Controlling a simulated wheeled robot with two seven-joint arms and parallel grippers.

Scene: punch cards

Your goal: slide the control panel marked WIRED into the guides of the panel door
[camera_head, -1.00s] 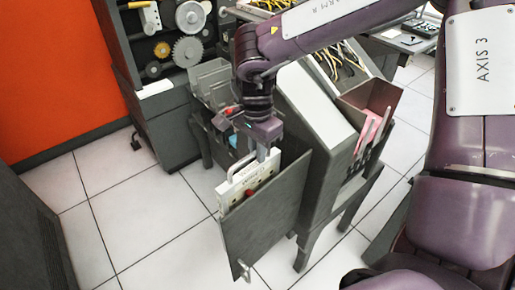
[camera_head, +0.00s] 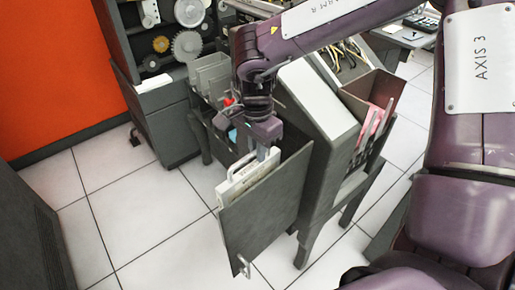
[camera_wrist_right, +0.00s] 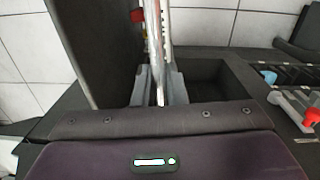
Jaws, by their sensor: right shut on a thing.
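The white control panel (camera_head: 236,186) stands on edge beside the inner face of the open, dark grey panel door (camera_head: 262,222). Only its upper part shows above the door's edge; its marking cannot be read, and the guides are hidden. My right gripper (camera_head: 268,153) is shut on the panel's upper part, above the door. In the right wrist view the panel (camera_wrist_right: 156,32) shows nearly edge-on between the right gripper's fingers (camera_wrist_right: 158,88), with a red knob at its left. The door (camera_wrist_right: 98,40) stands to its left there. My left gripper is not in view.
The dark machine cabinet (camera_head: 318,98) stands right of the door, with a bin of pink cards (camera_head: 375,122) on its side. A rack of grey dividers (camera_head: 212,76) is behind the gripper. Gears (camera_head: 187,45) are at the back. Tiled floor (camera_head: 150,215) is clear at left.

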